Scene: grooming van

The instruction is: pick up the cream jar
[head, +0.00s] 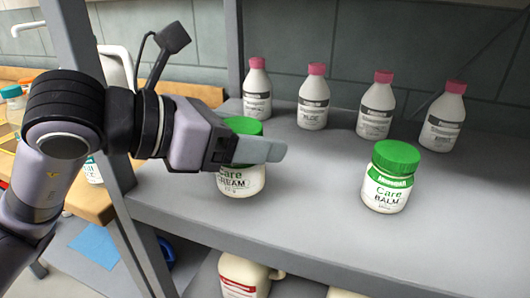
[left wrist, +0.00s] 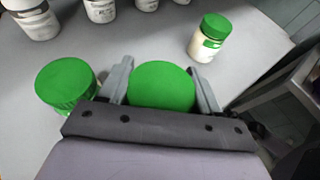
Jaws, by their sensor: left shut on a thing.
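In the left wrist view the jar's green lid (left wrist: 162,86) sits between the two fingers. I cannot tell whether the jar's base touches the shelf. My right gripper is not in view.
A similar balm jar (head: 390,177) stands to the right, apart from the gripper. Another green-lidded jar (left wrist: 66,82) is close beside the left finger in the wrist view. Several pink-capped bottles (head: 313,100) line the back. A grey shelf post (head: 85,60) stands near my arm.

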